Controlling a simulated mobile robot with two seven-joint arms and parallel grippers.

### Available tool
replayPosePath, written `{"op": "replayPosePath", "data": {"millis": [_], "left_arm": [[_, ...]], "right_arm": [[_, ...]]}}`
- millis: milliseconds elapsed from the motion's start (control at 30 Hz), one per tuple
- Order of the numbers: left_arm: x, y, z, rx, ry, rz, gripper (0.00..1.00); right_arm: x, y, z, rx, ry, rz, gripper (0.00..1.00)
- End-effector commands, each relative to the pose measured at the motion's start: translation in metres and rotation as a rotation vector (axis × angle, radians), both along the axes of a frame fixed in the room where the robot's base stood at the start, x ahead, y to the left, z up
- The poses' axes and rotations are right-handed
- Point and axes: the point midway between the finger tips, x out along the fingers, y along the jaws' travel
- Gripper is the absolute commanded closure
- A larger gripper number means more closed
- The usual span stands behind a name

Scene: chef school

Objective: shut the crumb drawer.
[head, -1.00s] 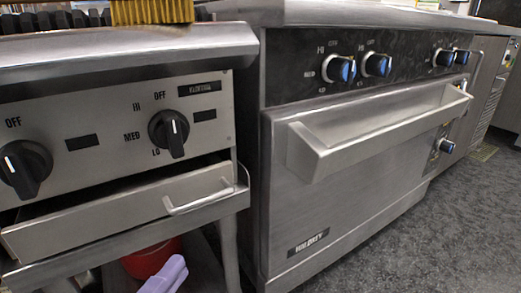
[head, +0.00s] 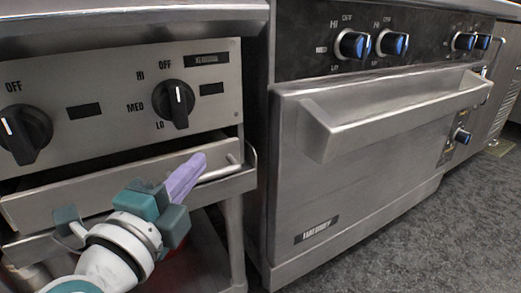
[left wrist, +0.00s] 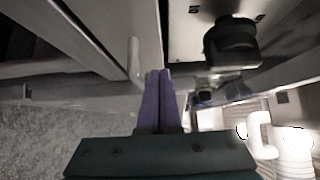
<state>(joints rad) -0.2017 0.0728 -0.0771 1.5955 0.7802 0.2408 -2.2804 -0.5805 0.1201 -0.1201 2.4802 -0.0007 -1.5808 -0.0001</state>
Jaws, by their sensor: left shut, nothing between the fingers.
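The crumb drawer (head: 95,188) is a long metal-fronted drawer below the knob panel of the left cooker. Its front stands out a little from the cooker, with a dark gap above it. Its bar handle (head: 218,172) is at the right end. My left gripper (head: 187,176) has purple fingers, shut and empty, in front of the drawer's right part beside the handle. In the left wrist view the shut fingers (left wrist: 158,100) point toward the drawer front and handle (left wrist: 135,62). I cannot tell whether they touch it. My right gripper is not in view.
Black knobs (head: 174,103) sit on the panel above the drawer. A metal shelf edge and leg (head: 235,240) are below and right of it. A large oven (head: 350,170) with a protruding handle stands to the right. Grey floor (head: 440,230) is clear in front.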

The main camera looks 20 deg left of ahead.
Motion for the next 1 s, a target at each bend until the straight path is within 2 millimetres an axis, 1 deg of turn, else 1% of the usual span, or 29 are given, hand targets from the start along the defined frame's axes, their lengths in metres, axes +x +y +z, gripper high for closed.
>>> {"op": "replayPosePath", "data": {"millis": [33, 133, 500, 567, 700, 800, 1000], "left_arm": [[0.003, 0.004, -0.001, 0.001, -0.002, 0.001, 1.00], [0.006, 0.008, 0.000, 0.001, -0.001, 0.000, 1.00], [0.008, 0.010, 0.001, 0.001, -0.001, 0.000, 1.00], [0.012, 0.014, 0.000, 0.003, -0.001, -0.001, 1.00], [0.028, 0.032, 0.000, 0.005, -0.003, -0.003, 1.00], [0.034, 0.041, 0.000, 0.002, -0.001, -0.001, 1.00], [0.036, 0.044, 0.000, -0.001, 0.000, 0.001, 1.00]], "right_arm": [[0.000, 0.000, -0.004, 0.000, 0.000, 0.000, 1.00], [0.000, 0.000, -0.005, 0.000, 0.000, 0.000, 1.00], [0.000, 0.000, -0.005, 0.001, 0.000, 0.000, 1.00], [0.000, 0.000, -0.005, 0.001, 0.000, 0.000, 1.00], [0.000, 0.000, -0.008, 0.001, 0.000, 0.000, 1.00], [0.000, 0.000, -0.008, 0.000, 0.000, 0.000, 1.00], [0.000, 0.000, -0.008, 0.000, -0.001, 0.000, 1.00]]}}
